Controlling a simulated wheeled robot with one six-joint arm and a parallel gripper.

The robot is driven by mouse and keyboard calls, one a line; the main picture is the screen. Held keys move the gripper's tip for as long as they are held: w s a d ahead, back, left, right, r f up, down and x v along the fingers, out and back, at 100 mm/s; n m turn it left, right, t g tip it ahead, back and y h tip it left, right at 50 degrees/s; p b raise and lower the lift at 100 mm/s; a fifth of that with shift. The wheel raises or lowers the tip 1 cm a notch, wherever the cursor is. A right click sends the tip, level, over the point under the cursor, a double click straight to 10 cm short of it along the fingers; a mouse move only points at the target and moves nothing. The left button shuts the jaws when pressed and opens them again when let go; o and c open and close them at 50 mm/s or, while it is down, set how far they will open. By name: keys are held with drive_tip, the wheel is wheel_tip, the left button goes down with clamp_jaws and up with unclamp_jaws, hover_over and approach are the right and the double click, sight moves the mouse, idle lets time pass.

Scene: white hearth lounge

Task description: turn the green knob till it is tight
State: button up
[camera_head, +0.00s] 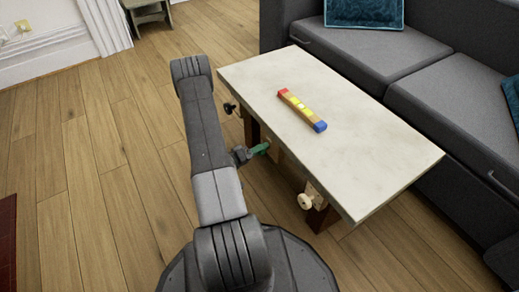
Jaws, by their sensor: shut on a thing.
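The green knob (261,148) shows at the near long side of the pale-topped table, just below the edge of the top. My gripper (249,153) is at the knob, coming from the left, and is shut on it. Part of the knob is hidden by the gripper. The picture is too small to show the knob's turn angle or how tightly it sits.
A black knob (230,108) and a cream knob (306,201) are on the same side of the table (385,160). A coloured bar (302,110) lies on top. A grey sofa (375,48) stands behind. The wood floor (85,170) at left is clear.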

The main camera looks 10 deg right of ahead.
idle(0.3)
drive_tip(key=o, duration=1)
drive_tip(key=shift+a, duration=0.1)
drive_tip(key=shift+p+v, duration=1.85)
drive_tip(key=shift+v, duration=5.05)
drive_tip(key=b+x, duration=0.3)
drive_tip(key=x, duration=1.1)
drive_tip(key=shift+b, duration=0.35)
drive_tip(key=shift+a, duration=0.1)
